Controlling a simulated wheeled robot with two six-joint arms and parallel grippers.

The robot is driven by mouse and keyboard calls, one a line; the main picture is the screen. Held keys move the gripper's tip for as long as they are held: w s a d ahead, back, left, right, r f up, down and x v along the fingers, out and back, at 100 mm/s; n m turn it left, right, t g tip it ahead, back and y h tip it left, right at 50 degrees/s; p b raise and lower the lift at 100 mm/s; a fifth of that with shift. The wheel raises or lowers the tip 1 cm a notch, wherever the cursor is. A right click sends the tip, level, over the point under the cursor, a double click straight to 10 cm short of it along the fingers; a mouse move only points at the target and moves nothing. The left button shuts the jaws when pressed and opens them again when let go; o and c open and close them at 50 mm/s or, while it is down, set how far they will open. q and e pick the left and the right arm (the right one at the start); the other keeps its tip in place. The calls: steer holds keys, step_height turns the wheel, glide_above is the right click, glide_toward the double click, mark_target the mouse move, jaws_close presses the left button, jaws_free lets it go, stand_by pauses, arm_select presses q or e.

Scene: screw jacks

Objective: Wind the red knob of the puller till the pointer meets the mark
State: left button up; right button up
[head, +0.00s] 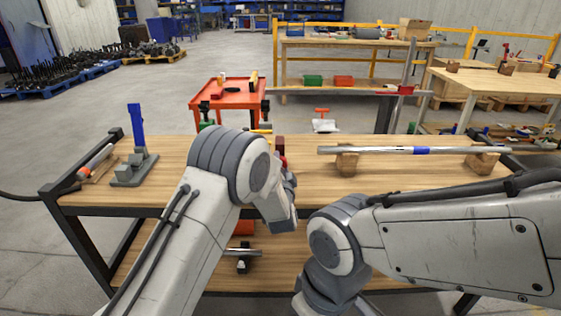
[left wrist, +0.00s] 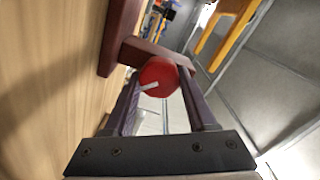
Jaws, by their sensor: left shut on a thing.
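The puller's dark red frame (left wrist: 122,38) shows in the left wrist view, above the wooden bench top. Its round red knob (left wrist: 160,72) has a short white stripe on its face. My left gripper (left wrist: 165,85) is shut on the knob, one finger on each side. In the head view a small dark red part of the puller (head: 280,145) shows behind my left arm, which hides most of it and the fingers. I cannot make out the pointer or the mark. My right arm reaches in from the right, but its gripper is out of view.
On the bench a metal bar with a blue band (head: 350,150) lies across wooden blocks (head: 347,164) at right. A blue post on a grey base (head: 136,145) stands at left. A red cart (head: 230,97) stands behind the bench. The bench's middle right is clear.

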arm_select(q)
steer(key=shift+m, duration=0.8)
steer(key=shift+p, duration=0.3)
steer(key=o, duration=1.4)
steer(key=shift+s, duration=0.1)
steer(key=s, duration=1)
steer(key=shift+s, duration=0.15)
